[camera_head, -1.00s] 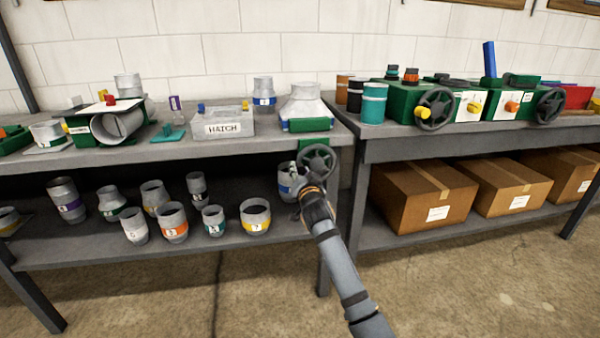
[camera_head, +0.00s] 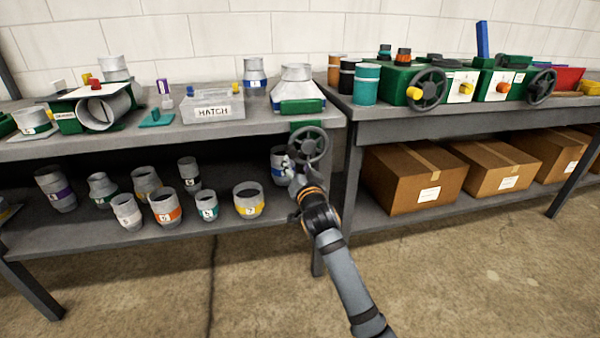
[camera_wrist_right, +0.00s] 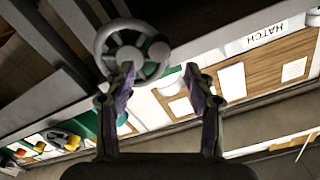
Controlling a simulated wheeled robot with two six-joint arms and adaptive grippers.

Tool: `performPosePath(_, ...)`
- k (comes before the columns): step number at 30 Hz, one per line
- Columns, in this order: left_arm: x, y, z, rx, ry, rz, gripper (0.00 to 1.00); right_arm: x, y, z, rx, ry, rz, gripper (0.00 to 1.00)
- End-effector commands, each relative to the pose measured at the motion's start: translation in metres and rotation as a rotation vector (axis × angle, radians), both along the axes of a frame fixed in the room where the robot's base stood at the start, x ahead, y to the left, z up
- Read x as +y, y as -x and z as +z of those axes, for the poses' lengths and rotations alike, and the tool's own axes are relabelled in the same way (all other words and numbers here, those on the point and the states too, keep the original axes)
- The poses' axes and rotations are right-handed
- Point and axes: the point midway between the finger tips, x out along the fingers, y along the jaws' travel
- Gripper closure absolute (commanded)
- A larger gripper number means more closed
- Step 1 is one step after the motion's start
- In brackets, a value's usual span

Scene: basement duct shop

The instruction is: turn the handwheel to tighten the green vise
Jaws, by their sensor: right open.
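The green vise (camera_head: 299,106) sits at the front right corner of the left bench, with a grey conical duct piece (camera_head: 297,81) behind its green jaw. Its dark spoked handwheel (camera_head: 311,144) hangs at the bench's front edge, below the top. My right gripper (camera_head: 290,165) is at the wheel's lower left in the head view, partly overlapping it. In the right wrist view my right gripper (camera_wrist_right: 160,70) is open and empty. There the handwheel (camera_wrist_right: 130,52) lies beyond the fingertips, mostly to the left. I cannot tell whether they touch. My left gripper is not in view.
The hatch box (camera_head: 212,108) and other fittings stand on the left bench. Several duct pieces (camera_head: 249,200) are on its lower shelf, near my right arm. The right bench holds green devices with other handwheels (camera_head: 427,90), above cardboard boxes (camera_head: 415,178). The floor in front is clear.

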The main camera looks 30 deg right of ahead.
Motion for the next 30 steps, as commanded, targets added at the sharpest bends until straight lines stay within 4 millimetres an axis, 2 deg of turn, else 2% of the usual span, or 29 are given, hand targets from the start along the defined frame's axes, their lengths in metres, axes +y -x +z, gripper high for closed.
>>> performPosePath(3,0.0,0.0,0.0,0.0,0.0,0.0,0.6,0.006,0.022,0.0,-0.001,-0.002,0.001,0.46)
performPosePath(7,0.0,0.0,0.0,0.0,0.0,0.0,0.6,0.009,0.035,0.0,0.0,0.0,0.0,0.46)
performPosePath(23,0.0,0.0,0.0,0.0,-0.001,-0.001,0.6,0.009,0.038,0.0,0.001,0.0,0.0,0.46)
performPosePath(26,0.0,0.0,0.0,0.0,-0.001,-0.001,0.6,0.01,0.042,-0.019,0.051,0.008,0.004,0.46)
performPosePath(29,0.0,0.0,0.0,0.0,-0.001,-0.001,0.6,0.014,0.059,-0.075,0.207,0.042,0.021,0.46)
performPosePath(30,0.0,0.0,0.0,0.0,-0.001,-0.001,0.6,0.016,0.07,-0.105,0.294,0.06,0.036,0.46)
